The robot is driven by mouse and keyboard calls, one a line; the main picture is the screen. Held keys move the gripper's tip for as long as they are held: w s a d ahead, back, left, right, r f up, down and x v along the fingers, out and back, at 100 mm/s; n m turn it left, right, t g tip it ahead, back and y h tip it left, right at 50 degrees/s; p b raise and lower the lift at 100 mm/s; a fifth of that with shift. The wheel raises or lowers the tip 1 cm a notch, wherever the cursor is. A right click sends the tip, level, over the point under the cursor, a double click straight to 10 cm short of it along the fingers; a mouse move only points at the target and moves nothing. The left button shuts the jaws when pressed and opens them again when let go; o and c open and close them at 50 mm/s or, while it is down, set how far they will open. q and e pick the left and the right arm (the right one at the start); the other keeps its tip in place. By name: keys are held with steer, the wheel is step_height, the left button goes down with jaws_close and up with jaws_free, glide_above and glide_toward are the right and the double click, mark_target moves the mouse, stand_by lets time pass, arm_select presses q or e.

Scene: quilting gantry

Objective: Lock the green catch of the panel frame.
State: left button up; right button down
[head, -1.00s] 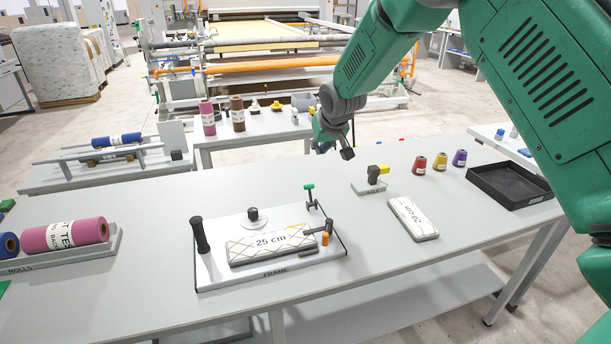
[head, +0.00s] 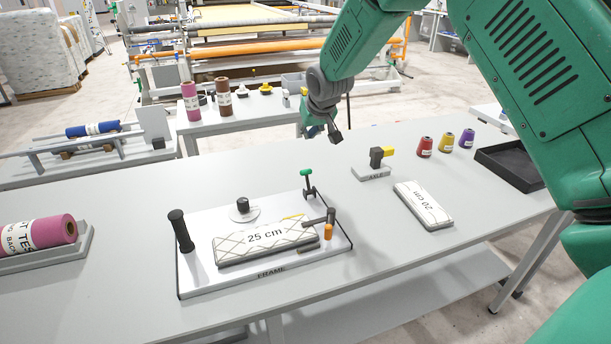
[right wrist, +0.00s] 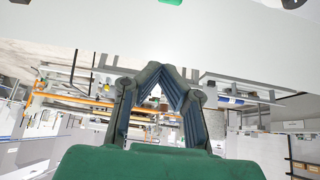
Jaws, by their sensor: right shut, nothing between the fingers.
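The panel frame (head: 195,278) is a white plate on the grey table, with a black upright handle at its left. A quilted panel (head: 235,252) marked 25 cm lies on it. The green catch (head: 307,174) stands at the frame's back right, its green knob on top of a dark post. An orange-tipped catch (head: 328,231) sits at the right edge, its dark arm reaching towards the panel's right end. My right gripper (head: 323,134) is shut and empty, above and behind the green catch, apart from it. Its fingertips meet in the right wrist view (right wrist: 168,70). My left gripper is out of view.
Right of the frame are a block with a yellow part (head: 381,158), a 20 cm panel (head: 424,205), several thread cones (head: 425,147) and a black tray (head: 512,166). A pink roll (head: 40,236) lies at left. Bare table lies between frame and 20 cm panel.

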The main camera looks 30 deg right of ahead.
mark_target(307, 170)
arm_select(q)
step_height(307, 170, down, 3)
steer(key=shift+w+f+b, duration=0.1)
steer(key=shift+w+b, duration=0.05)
steer(key=shift+b, duration=1)
arm_select(e)
steer(key=f, duration=0.3)
steer(key=shift+w+f, duration=0.1)
steer(key=shift+w, duration=0.1)
steer(key=f, duration=0.3)
steer(key=w+f+p, duration=0.1)
steer(key=f, duration=0.2)
steer(key=w+f+p, duration=0.1)
steer(key=f, duration=0.2)
steer(key=shift+d, duration=0.25)
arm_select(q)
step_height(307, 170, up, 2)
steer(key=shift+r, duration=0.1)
arm_select(e)
steer(key=shift+s+a+f, duration=0.1)
steer(key=shift+s+f, duration=0.1)
steer(key=shift+s, duration=0.05)
